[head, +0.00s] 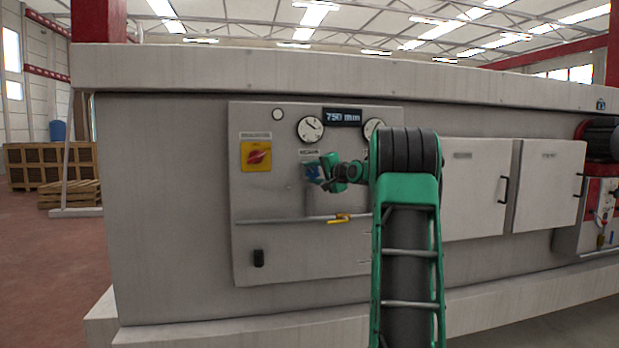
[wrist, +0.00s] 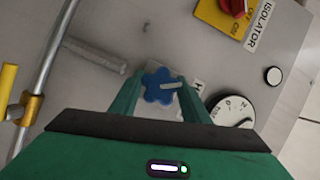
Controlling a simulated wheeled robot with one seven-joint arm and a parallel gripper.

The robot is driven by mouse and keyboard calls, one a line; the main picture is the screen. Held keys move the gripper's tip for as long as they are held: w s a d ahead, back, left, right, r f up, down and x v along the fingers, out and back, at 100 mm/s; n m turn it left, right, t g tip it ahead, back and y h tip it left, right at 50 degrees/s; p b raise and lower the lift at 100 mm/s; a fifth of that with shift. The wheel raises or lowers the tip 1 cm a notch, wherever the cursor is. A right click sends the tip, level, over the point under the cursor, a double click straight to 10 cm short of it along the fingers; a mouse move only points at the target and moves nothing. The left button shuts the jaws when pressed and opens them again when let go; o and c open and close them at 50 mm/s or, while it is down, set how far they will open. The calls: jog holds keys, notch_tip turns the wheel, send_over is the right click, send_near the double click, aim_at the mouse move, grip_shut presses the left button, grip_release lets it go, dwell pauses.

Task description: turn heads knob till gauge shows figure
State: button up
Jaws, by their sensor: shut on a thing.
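The blue lobed knob (wrist: 157,88) with a pale pointer line is on the grey panel. My gripper (wrist: 161,84) is shut on it, one finger on each side. In the head view my gripper (head: 326,169) is at the panel, with a little of the blue knob (head: 311,171) showing. A label starting with "H" is beside the knob, partly hidden by a finger. Above it, a round white dial (head: 310,129) has a dark needle; a dial also shows in the wrist view (wrist: 232,111). The display (head: 342,117) reads "750 mm".
A red isolator switch on a yellow plate (head: 256,155) is left of the knob. A second dial (head: 373,127) is partly behind my arm. Below runs a pipe (head: 280,220) with a yellow valve handle (head: 342,217). White cabinet doors (head: 548,185) are at right.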

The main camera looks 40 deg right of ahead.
jog(key=shift+f+m, duration=0.15)
jog(key=shift+m, duration=0.15)
jog(key=o, duration=1)
jog(key=shift+o, duration=0.2)
jog(key=shift+s, duration=0.5)
jog(key=v, duration=0.9)
jog(key=shift+s, duration=0.35)
jog(key=shift+a, duration=0.15)
